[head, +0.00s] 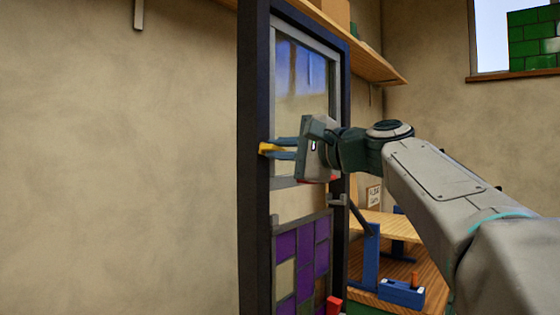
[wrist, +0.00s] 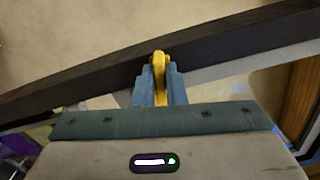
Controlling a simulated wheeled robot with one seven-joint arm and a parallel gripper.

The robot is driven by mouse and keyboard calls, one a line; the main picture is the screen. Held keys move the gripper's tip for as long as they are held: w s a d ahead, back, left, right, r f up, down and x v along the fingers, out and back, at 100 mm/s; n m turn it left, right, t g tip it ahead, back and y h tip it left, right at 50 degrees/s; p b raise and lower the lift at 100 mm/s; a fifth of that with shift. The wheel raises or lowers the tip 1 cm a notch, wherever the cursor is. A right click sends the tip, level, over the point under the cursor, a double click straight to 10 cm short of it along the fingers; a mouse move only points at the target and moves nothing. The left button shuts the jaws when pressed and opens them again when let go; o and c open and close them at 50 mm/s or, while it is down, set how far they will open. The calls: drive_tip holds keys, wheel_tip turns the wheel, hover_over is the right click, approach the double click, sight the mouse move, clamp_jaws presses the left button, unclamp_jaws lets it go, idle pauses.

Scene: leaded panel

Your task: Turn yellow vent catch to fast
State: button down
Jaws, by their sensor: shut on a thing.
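The yellow vent catch (head: 267,148) sits on the dark upright of the door-like frame (head: 252,85) in the head view. My gripper (head: 283,149) reaches it from the right, with its two blue-grey fingers above and below the catch. The wrist view shows the catch (wrist: 159,75) between the fingers (wrist: 159,84), its rounded yellow end sticking out past the tips over the dark bar. The gripper is shut on the catch. Much of the catch's body and any marking for fast is hidden or too small to tell.
A glass pane (head: 303,75) fills the upper frame and a purple leaded panel (head: 312,258) the lower part. A grey handle (head: 338,200) is below my gripper.

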drive_tip(key=shift+f+n+b, duration=0.15)
drive_tip(key=shift+n+b, duration=0.5)
drive_tip(key=shift+n, duration=0.55)
drive_tip(key=c, duration=1.5)
unclamp_jaws()
drive_tip(key=shift+s+d, duration=0.1)
drive_tip(key=b+v, duration=0.1)
drive_tip(key=v, duration=1.2)
drive_tip(key=shift+s+d+b, duration=0.2)
drive_tip(key=shift+b, duration=0.1)
